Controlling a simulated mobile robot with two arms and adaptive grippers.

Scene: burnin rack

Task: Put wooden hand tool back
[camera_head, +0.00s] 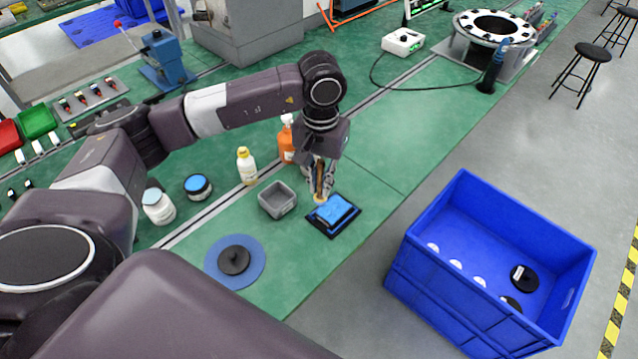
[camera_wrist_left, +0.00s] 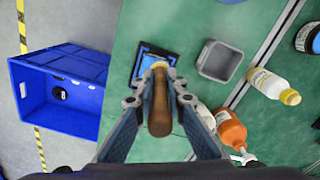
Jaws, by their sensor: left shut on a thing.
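My left gripper (camera_head: 321,184) points down over the green bench and is shut on the wooden hand tool (camera_wrist_left: 160,110). The tool is a brown wooden handle with a pale yellowish end, seen between the fingers in the left wrist view (camera_wrist_left: 160,100). I cannot tell whether the tool touches the pad. My right gripper is not in view.
A grey open box (camera_head: 276,199) stands just left of the pad. An orange bottle (camera_head: 287,142) and a yellow-capped white bottle (camera_head: 246,165) stand behind. A black knob on a blue disc (camera_head: 234,261) lies nearer. A blue crate (camera_head: 420,262) is beyond the bench edge.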

